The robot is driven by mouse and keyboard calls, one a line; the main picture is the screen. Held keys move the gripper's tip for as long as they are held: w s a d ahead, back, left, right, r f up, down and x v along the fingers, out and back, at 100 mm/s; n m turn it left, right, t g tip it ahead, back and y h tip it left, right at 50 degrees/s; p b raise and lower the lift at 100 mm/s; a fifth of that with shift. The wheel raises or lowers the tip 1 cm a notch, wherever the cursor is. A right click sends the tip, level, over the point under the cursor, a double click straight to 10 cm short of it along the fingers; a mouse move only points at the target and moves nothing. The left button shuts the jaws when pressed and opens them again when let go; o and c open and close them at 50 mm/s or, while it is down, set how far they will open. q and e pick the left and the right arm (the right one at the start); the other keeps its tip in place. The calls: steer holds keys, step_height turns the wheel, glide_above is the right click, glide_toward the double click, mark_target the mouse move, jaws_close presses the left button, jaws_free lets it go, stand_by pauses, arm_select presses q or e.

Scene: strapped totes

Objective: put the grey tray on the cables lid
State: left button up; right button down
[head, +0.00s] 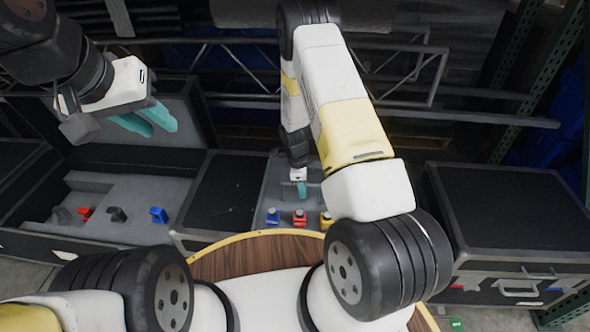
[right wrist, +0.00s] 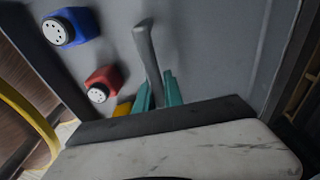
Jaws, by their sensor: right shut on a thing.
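The grey tray (head: 271,202) lies in the middle behind my round wooden top, with blue, red and yellow round-topped pieces on it. In the right wrist view its grey surface (right wrist: 215,40) fills much of the picture. A grey upright handle (right wrist: 147,50) rises there between the teal fingers. My right gripper (head: 300,189) is low over the tray and shut on this handle; it also shows in the right wrist view (right wrist: 157,92). My left gripper (head: 148,120) is open and empty over the open case at left. No cables label is readable, so I cannot tell which lid is meant.
An open black case (head: 120,233) at left holds small red, dark and blue pieces. A black lid (head: 217,190) lies between it and the tray. A closed black case (head: 515,208) stands at right with a clear top. Metal racking (head: 440,75) stands behind.

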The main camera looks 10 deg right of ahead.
steer(key=shift+f, duration=0.8)
steer(key=c, duration=1.5)
jaws_free()
steer(key=shift+o, duration=0.2)
steer(key=r, duration=0.4)
steer(key=a+r, duration=0.1)
steer(key=r, duration=0.7)
steer(key=shift+w+a+r, duration=0.1)
steer(key=shift+w+a, duration=0.05)
steer(key=shift+w, duration=0.1)
